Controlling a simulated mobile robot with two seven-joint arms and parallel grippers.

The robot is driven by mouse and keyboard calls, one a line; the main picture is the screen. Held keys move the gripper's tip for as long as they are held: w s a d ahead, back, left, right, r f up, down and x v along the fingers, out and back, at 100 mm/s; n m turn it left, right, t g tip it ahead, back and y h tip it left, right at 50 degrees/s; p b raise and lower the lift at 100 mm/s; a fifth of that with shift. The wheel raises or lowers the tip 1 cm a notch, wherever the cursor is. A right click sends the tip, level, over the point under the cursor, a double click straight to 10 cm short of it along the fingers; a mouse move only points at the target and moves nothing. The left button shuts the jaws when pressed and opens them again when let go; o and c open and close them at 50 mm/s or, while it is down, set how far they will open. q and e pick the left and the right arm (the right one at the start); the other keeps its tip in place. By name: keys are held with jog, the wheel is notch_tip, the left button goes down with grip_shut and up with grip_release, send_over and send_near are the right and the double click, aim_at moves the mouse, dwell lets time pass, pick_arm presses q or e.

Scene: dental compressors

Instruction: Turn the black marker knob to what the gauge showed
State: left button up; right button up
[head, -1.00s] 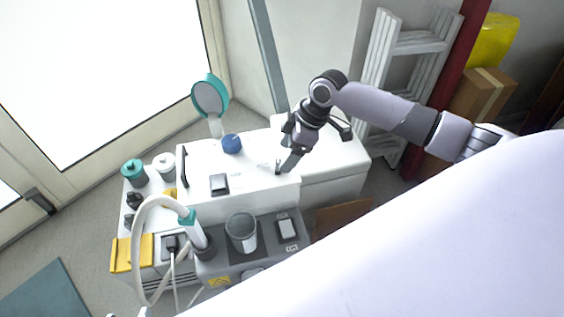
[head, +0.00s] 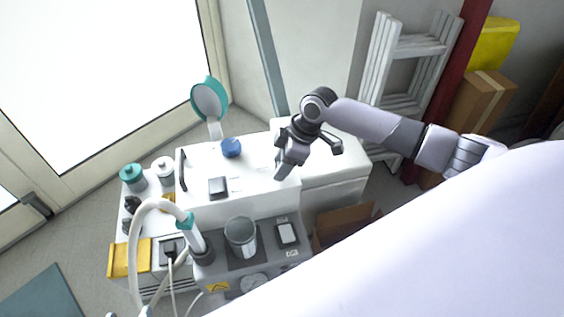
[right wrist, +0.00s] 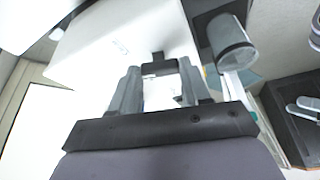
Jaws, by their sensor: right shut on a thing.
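The black marker knob (right wrist: 159,66) shows in the right wrist view between the two fingertips of my right gripper (right wrist: 160,68), which is shut on it. In the head view my right gripper (head: 281,172) points down at the right end of the white compressor top and hides the knob. I cannot read the knob's setting. A small white dial gauge (head: 253,283) is low on the grey front unit, partly cut off by my own body, and its reading is too small to tell. My left gripper is not in view.
A teal-rimmed round disc (head: 209,100) stands at the back of the white top, near a blue knob (head: 231,147) and a black square piece (head: 219,187). A clear canister (head: 241,236) and a white hose (head: 137,245) are in front. A white ladder (head: 400,60) leans behind.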

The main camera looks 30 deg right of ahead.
jog(key=n+g, duration=0.1)
jog(key=n, duration=0.2)
jog(key=shift+w+y, duration=0.15)
jog(key=shift+y, duration=0.15)
jog(key=n+g, duration=0.1)
jog(key=n, duration=0.2)
jog(key=shift+w+f, duration=0.1)
jog(key=n+g+b, duration=0.1)
jog(key=n+b, duration=0.1)
jog(key=n, duration=0.2)
jog(key=shift+w+g, duration=0.15)
jog(key=shift+g, duration=0.25)
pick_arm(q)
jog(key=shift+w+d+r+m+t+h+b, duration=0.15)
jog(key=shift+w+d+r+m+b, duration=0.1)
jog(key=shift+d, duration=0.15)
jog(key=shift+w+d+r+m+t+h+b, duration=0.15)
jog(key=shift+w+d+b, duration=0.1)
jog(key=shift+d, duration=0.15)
pick_arm(e)
jog(key=shift+w+n+g, duration=0.1)
jog(key=shift+n+g, duration=0.2)
jog(key=shift+n, duration=0.7)
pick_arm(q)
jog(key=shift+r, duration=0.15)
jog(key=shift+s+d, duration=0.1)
pick_arm(e)
jog(key=o, duration=1.1)
jog(key=shift+c, duration=0.2)
